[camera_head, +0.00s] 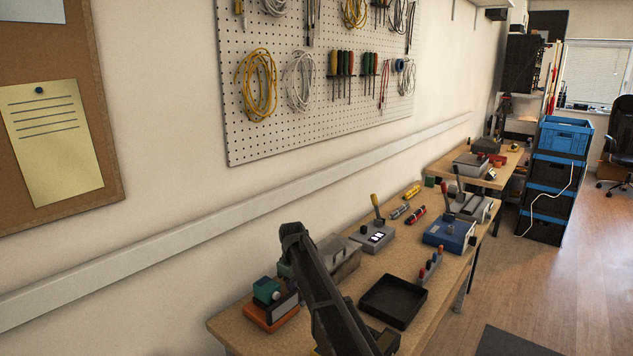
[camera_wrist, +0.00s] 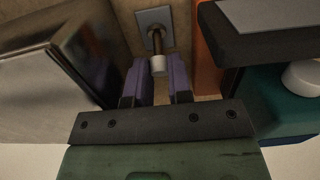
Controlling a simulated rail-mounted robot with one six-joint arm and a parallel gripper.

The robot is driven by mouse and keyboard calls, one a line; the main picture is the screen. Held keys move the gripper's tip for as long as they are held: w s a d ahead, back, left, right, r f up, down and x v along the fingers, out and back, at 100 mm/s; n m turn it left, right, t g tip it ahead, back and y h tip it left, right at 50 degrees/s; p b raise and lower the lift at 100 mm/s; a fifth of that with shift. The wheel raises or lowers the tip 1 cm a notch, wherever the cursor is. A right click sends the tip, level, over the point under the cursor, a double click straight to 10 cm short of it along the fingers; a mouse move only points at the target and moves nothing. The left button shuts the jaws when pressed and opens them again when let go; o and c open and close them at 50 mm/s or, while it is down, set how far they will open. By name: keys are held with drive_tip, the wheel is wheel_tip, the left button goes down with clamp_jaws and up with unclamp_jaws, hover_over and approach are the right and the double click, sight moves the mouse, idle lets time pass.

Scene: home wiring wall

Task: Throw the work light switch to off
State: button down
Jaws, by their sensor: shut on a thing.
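In the wrist view a toggle switch has a small grey metal plate (camera_wrist: 153,20) and a brownish lever with a pale cylindrical tip (camera_wrist: 158,66). The lever sticks out from the plate toward my gripper (camera_wrist: 158,76). The two purple fingers stand on either side of the pale tip and are shut on it. No label shows, so I cannot tell the on and off sides. In the head view my dark arm crosses the lower middle, and neither the switch nor my fingertips can be made out there.
A grey metal box (camera_head: 338,257) and a teal device on an orange base (camera_head: 270,304) stand close by; in the wrist view they flank the switch. A black tray (camera_head: 392,301), a grey lever box (camera_head: 373,236) and a blue lever box (camera_head: 449,233) share the bench.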

drive_tip(key=shift+s+d+r, duration=0.1)
drive_tip(key=shift+s+d, duration=0.1)
drive_tip(key=shift+d, duration=0.05)
drive_tip(key=shift+s+d+r, duration=0.1)
idle(0.3)
drive_tip(key=shift+s+d, duration=0.15)
drive_tip(key=shift+d, duration=0.05)
idle(0.3)
